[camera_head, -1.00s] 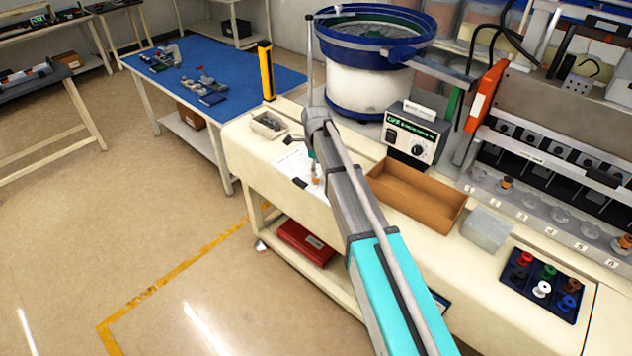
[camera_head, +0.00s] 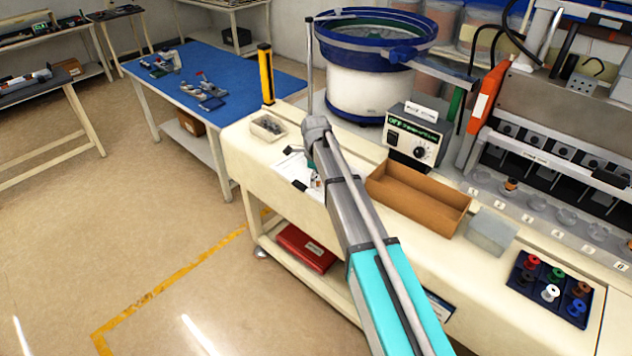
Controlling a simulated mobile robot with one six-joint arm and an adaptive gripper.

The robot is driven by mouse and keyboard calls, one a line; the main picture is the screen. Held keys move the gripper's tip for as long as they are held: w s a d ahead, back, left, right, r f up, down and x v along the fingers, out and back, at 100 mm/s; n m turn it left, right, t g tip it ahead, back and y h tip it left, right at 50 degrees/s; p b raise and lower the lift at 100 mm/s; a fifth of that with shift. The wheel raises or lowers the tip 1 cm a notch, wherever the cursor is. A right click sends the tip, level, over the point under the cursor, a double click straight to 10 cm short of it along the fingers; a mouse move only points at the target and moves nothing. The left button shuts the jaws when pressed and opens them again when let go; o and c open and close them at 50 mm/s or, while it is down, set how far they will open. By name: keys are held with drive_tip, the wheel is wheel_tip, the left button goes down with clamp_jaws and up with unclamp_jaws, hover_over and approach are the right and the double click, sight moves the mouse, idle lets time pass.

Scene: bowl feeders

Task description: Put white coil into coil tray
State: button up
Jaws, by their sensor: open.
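The white coil (camera_head: 550,293) stands in the front middle of a dark blue coil tray (camera_head: 519,283) at the right of the bench. Red, green, brown, black and blue coils share that tray. My arm reaches from the bottom edge up and left over the bench, with its end near the bowl feeder.
A brown open box (camera_head: 417,197) and a grey translucent block (camera_head: 490,232) stand between my arm and the coil tray. The bowl feeder (camera_head: 368,90) and control box (camera_head: 414,137) rise behind. A numbered station row (camera_head: 537,201) lines the back right.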

drive_tip(key=c, duration=1.1)
drive_tip(key=shift+r, duration=0.2)
wheel_tip(320, 180, up, 2)
drive_tip(key=shift+r+p, duration=0.1)
drive_tip(key=shift+p, duration=1.15)
drive_tip(key=shift+s+d+r+p, duration=0.65)
drive_tip(key=shift+s+r+p, duration=1.1)
drive_tip(key=shift+s, duration=0.5)
drive_tip(key=shift+s+d+r+p, duration=0.65)
drive_tip(key=shift+s+r+p, duration=1.1)
drive_tip(key=shift+s, duration=0.5)
drive_tip(key=shift+s+d+r+p, duration=0.65)
drive_tip(key=shift+s+r+p, duration=1.1)
drive_tip(key=shift+s, duration=0.5)
